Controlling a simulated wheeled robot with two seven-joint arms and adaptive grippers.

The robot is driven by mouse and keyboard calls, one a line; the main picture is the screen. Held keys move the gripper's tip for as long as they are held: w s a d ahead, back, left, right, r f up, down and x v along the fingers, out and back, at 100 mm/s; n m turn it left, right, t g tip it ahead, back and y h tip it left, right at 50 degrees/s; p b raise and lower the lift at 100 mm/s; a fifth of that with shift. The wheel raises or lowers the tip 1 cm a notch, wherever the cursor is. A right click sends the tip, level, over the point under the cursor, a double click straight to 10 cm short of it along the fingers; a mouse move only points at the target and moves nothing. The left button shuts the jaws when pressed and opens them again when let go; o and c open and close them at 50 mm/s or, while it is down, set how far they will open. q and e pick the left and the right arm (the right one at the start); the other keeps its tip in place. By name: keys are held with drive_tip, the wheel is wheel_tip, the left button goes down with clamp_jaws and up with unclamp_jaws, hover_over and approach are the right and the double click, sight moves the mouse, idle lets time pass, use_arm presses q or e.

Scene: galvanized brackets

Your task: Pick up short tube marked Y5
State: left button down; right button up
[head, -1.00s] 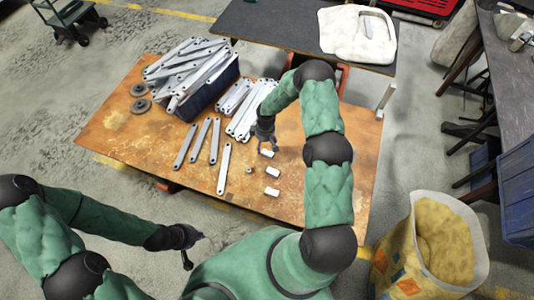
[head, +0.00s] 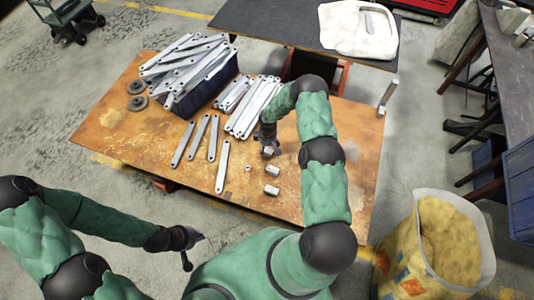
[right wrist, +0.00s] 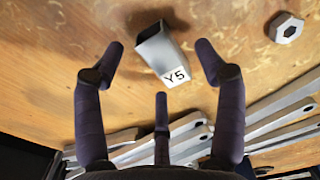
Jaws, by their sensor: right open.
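The short tube marked Y5 (right wrist: 160,50) lies on the rusty table in the right wrist view, grey and hollow with a white label facing me. My right gripper (right wrist: 160,62) is open, with two fingers on either side of the tube and a third below it; none clearly touches it.
A dark crate (head: 206,92) heaped with brackets stands behind.

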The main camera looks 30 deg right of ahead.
drive_tip(key=shift+f, duration=0.5)
drive_tip(key=c, duration=1.3)
drive_tip(key=shift+o, duration=0.2)
drive_tip(key=shift+r, duration=0.1)
